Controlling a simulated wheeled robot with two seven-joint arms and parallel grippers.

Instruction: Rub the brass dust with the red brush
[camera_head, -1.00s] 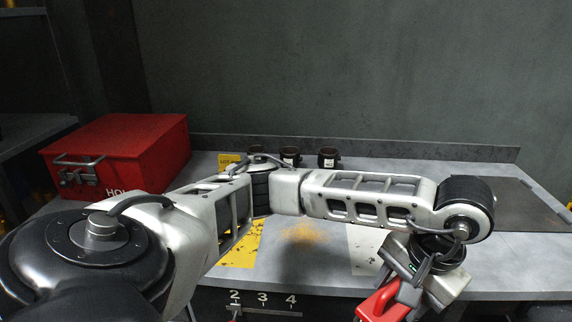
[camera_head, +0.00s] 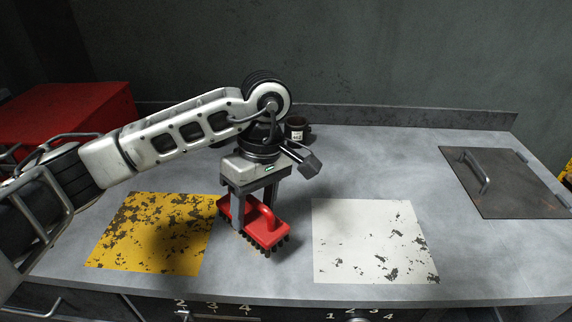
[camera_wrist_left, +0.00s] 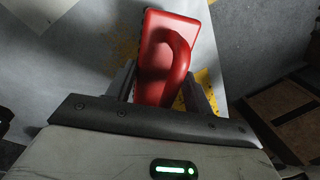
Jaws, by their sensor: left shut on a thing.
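The red brush (camera_head: 262,234) has a looped red handle and dark bristles pointing down. My left gripper (camera_head: 254,208) is shut on its handle and holds it between the yellow and white squares. The bristles are at or just above the grey worktop; I cannot tell whether they touch. In the left wrist view the brush (camera_wrist_left: 168,50) sits between the fingers. The brass dust is not clearly visible in the head view and is probably covered by the brush; faint yellowish specks (camera_wrist_left: 125,48) show beside it in the left wrist view. My right gripper is not in view.
A worn yellow square (camera_head: 150,235) lies left of the brush and a worn white square (camera_head: 365,240) right of it. A dark mug (camera_head: 297,129) stands behind. A red box (camera_head: 60,125) is at the left, a dark handled hatch (camera_head: 510,180) at the right.

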